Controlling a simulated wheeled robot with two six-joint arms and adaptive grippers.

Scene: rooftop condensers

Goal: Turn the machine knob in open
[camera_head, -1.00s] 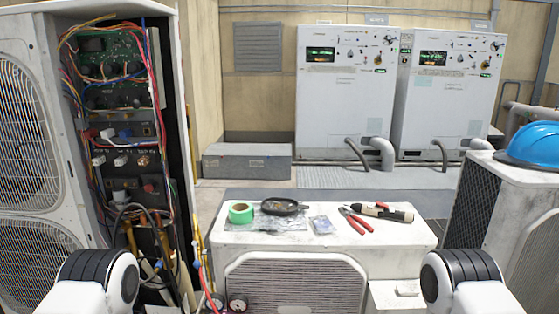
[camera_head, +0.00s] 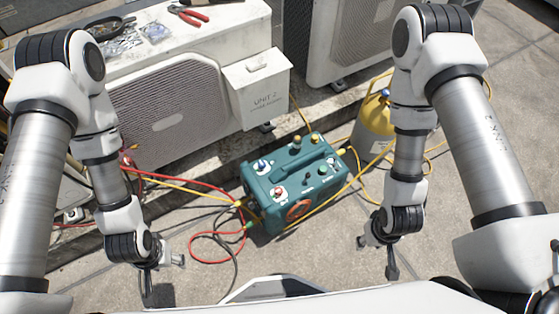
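A teal machine (camera_head: 275,205) stands on the concrete ground in the middle of the view. Its top carries a dark handle and several knobs, among them a blue-and-white knob (camera_head: 262,165), a red knob (camera_head: 280,192) and a green knob (camera_head: 322,173). Whether any knob is open or shut is too small to tell. My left gripper (camera_head: 163,274) is low and left of the machine, its fingers spread and empty. My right gripper (camera_head: 377,258) is low and right of the machine, its fingers also apart and empty. Neither gripper touches the machine.
Red, yellow and black hoses (camera_head: 215,236) run from the machine across the ground. A yellow cylinder (camera_head: 374,122) stands behind my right arm. A white condenser (camera_head: 190,75) with a small "UNIT 2" box (camera_head: 258,90) is behind the machine. Pliers (camera_head: 187,14) lie on the condenser.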

